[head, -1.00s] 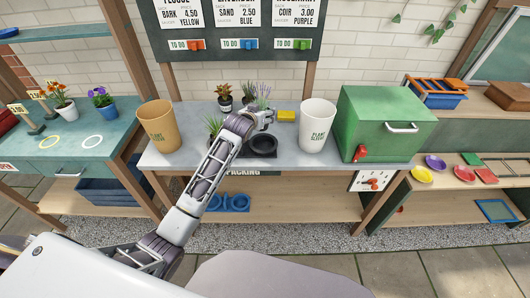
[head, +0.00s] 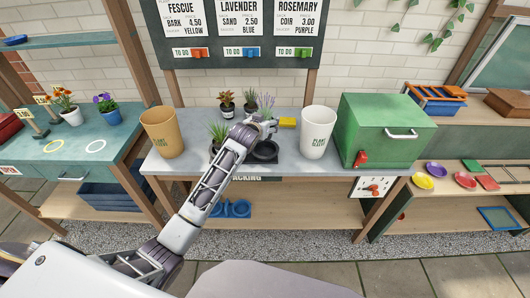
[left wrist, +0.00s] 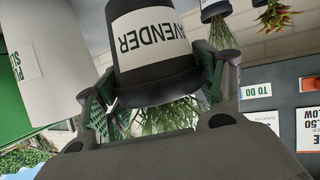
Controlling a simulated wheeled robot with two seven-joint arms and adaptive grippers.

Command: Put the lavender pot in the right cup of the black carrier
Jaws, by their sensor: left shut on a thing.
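My left gripper (head: 266,127) is shut on the lavender pot, just above and behind the black carrier's right cup. The purple-tipped lavender (head: 266,105) stands up behind the gripper. In the left wrist view the black pot (left wrist: 155,72) with its white "LAVENDER" label sits between the green-padded fingers. The black carrier (head: 264,154) is on the grey table; its right cup looks empty. A grassy plant (head: 219,131) stands at the carrier's left side, its pot mostly hidden by my arm. Whether the lavender pot touches the carrier cannot be told. My right gripper is not in view.
A white cup (head: 317,132) and a green box (head: 382,130) stand to the right, a tan cup (head: 162,132) to the left. A yellow block (head: 287,122) lies right of the gripper. Two potted plants (head: 227,105) (head: 249,100) stand behind.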

